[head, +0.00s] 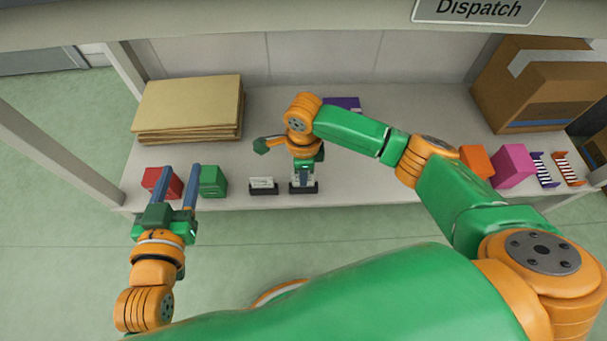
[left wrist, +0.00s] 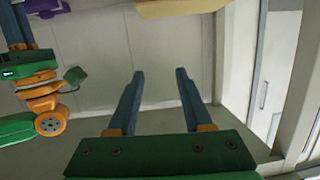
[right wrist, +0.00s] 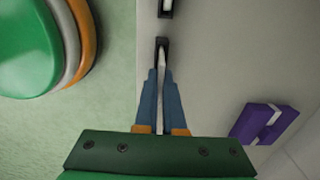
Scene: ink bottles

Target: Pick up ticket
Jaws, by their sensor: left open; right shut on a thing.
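Two white tickets stand in small black holders near the table's front edge. The left ticket (head: 262,182) is upright in its holder (head: 262,191). My right gripper (head: 304,177) points down over the other holder (head: 303,190) and is shut on that holder's ticket. In the right wrist view, this ticket (right wrist: 162,60) shows as a thin white edge at the fingertips, still within its black holder (right wrist: 162,42). My left gripper (head: 180,170) is open and empty, by a red box (head: 155,179) and a green box (head: 213,181). Its fingers (left wrist: 156,75) are wide apart in the left wrist view.
A stack of tan folders (head: 190,105) lies at the back left. A purple box (head: 347,103) is behind my right gripper. An orange box (head: 477,160), a pink box (head: 513,165), striped items (head: 568,168) and a big cardboard carton (head: 540,95) are at the right.

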